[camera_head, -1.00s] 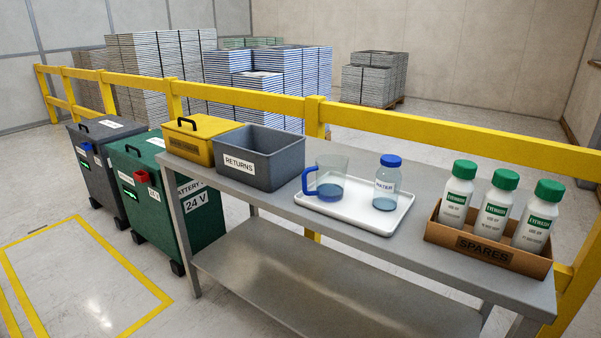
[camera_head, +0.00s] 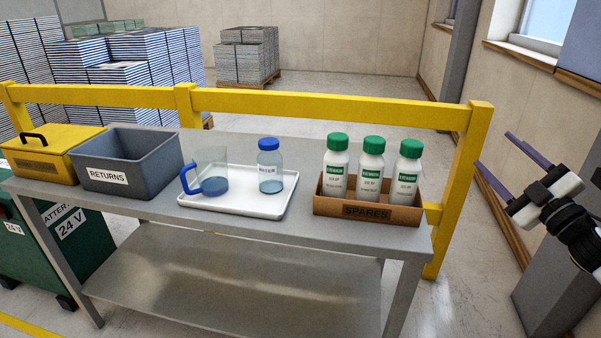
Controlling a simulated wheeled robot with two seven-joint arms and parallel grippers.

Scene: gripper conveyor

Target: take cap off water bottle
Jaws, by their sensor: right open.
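The water bottle (camera_head: 270,172) is clear with a little blue water and a white label. It stands upright on a white tray (camera_head: 232,208) on the grey metal table. Its blue cap (camera_head: 268,144) is on its top. My right gripper (camera_head: 492,157) is at the right edge of the view, open and empty, with two purple-blue fingers apart. It is beyond the table's right end, far to the right of the bottle. My left gripper is not in view.
A clear jug with a blue handle (camera_head: 205,184) stands left of the bottle on the tray. A SPARES box (camera_head: 367,212) with several green-capped eyewash bottles is to the right. A grey RETURNS bin (camera_head: 130,163) is left. A yellow rail (camera_head: 320,107) runs behind the table.

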